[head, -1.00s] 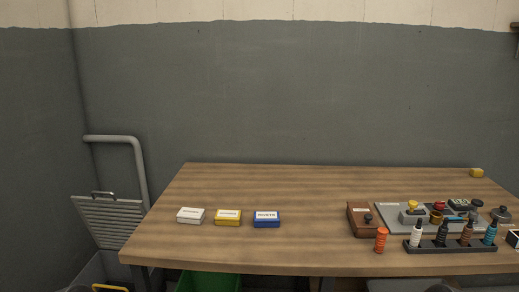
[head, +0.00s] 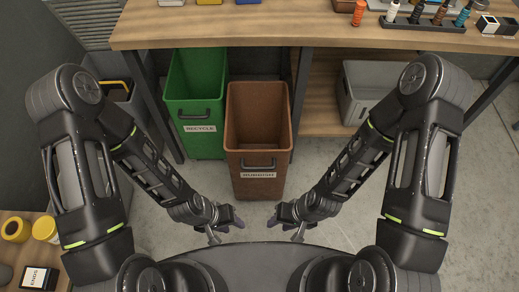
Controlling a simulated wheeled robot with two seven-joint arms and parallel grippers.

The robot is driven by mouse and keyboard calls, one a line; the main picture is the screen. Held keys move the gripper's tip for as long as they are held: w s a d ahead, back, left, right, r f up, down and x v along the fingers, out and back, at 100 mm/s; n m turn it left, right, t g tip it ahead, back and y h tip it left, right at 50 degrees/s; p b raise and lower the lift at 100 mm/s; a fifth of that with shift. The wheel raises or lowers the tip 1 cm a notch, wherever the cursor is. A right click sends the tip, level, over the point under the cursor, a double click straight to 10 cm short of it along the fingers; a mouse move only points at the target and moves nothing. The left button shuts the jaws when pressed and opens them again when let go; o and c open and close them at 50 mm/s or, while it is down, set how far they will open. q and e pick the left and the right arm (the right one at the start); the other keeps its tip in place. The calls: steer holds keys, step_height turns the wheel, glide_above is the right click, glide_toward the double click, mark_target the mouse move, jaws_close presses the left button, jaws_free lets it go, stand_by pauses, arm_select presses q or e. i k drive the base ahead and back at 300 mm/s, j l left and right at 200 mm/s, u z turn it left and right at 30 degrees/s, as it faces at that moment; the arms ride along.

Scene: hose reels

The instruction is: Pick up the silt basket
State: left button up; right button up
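I cannot pick out anything in the head view as the silt basket for certain. My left gripper (head: 230,222) hangs low in front of my body, left of the middle. My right gripper (head: 280,222) hangs opposite it, a short gap to the right.
A green bin (head: 195,137) labelled RECYCLE stands left of the brown bin. A wooden table (head: 270,32) spans the back, with a grey box (head: 352,105) on its lower shelf. Yellow rolls (head: 45,229) sit lower left. Floor near the grippers is clear.

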mark_target(117, 89)
steer(key=k, duration=0.2)
steer(key=i+j+u, duration=0.3)
steer(key=j+u, duration=0.15)
steer(key=i+j+u, duration=0.5)
steer(key=k+l, duration=0.1)
